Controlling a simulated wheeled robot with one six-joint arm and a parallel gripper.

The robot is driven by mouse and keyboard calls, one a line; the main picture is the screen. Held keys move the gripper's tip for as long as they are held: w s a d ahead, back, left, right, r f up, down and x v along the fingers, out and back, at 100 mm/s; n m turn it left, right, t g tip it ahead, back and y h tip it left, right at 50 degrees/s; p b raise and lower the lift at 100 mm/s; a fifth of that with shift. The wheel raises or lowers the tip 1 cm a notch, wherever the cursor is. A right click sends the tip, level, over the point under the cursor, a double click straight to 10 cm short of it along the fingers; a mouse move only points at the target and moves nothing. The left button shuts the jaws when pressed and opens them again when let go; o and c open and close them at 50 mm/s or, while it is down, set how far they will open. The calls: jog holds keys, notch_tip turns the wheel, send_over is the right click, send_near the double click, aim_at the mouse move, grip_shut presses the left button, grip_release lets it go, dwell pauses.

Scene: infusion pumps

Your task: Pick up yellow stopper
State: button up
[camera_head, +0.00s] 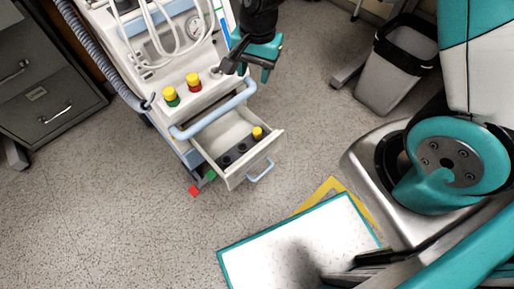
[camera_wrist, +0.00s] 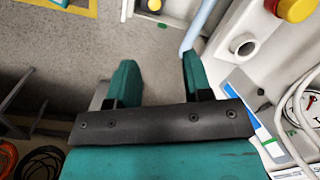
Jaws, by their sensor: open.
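A yellow stopper (camera_head: 257,132) stands in the open drawer (camera_head: 234,180) of the white cart, behind a row of dark round holders. Two more yellow stoppers sit on the cart's ledge, one on a green base (camera_head: 170,93) and one on a red base (camera_head: 193,79). The red-based one shows at the top right of the wrist view (camera_wrist: 295,9). My gripper (camera_head: 259,74) is open and empty, with teal fingers, above and right of the ledge and apart from the stoppers. In the wrist view, floor shows between the fingertips (camera_wrist: 158,68).
An empty white round port (camera_head: 215,73) is right of the stoppers; a blue handle (camera_head: 213,112) runs along the cart's front. White tubes and a gauge (camera_head: 194,27) are behind. A teal-edged white panel (camera_head: 315,235) is below, a bin (camera_head: 400,65) at upper right.

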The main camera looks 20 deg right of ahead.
notch_tip(320, 180, down, 11)
jog(key=w+d+m+h+b, duration=0.1)
jog(key=w+d+m+b, duration=0.1)
jog(key=m+b, duration=0.1)
jog(key=b, duration=0.4)
send_over(258, 130)
jog(key=f, duration=1)
jog(key=shift+w+f, duration=0.2)
jog(key=shift+f, duration=0.05)
jog(key=shift+s+a+f+b, duration=0.15)
jog(key=shift+f+b, duration=0.75)
jog(key=shift+f, duration=0.7)
jog(key=shift+s+d+f+b, duration=0.1)
jog(key=shift+f+b, duration=0.75)
jog(key=shift+f, duration=0.7)
jog(key=shift+r, duration=0.1)
jog(key=c, duration=0.8)
jog(key=shift+c, duration=0.2)
jog(key=shift+r, duration=0.15)
notch_tip(258, 130, up, 20)
jog(key=p, duration=0.8)
